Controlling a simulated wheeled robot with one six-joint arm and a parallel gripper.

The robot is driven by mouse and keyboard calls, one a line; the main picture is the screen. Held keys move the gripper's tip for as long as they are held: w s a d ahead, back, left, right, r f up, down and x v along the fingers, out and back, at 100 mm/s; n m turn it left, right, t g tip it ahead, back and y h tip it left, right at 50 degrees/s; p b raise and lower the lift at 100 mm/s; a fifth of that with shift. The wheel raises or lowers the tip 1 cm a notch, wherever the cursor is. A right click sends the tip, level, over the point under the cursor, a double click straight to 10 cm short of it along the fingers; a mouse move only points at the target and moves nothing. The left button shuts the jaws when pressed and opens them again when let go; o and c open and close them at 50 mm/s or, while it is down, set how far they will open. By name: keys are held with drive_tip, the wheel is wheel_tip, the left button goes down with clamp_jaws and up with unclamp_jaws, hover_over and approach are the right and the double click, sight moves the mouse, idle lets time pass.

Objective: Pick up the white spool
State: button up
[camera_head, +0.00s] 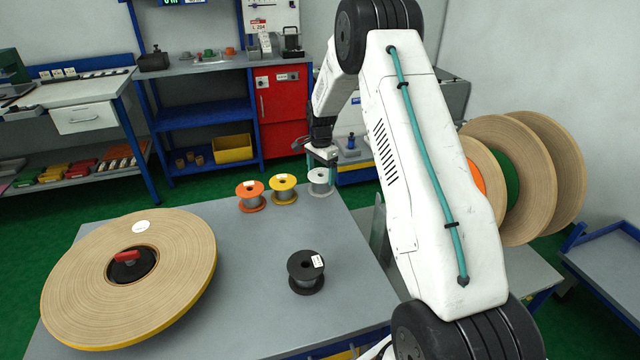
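The white spool (320,188) stands upright near the far right edge of the grey table (345,285), beside the yellow spool. My gripper (321,166) reaches down over it from above, with its fingers at the spool's upper part. The fingers are small and dark here, and I cannot tell whether they touch the spool or are closed on it. The spool's base appears to be at table level. My arm comes in from the right.
An orange spool (251,203) and a yellow spool (283,195) stand just left of the white one. A black spool (298,281) stands nearer. A large tape roll (75,278) covers the table's left side. More big rolls (535,200) stand at right.

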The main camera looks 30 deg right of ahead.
wheel_tip(320, 180, down, 4)
drive_tip(key=shift+f, duration=0.1)
drive_tip(key=c, duration=0.8)
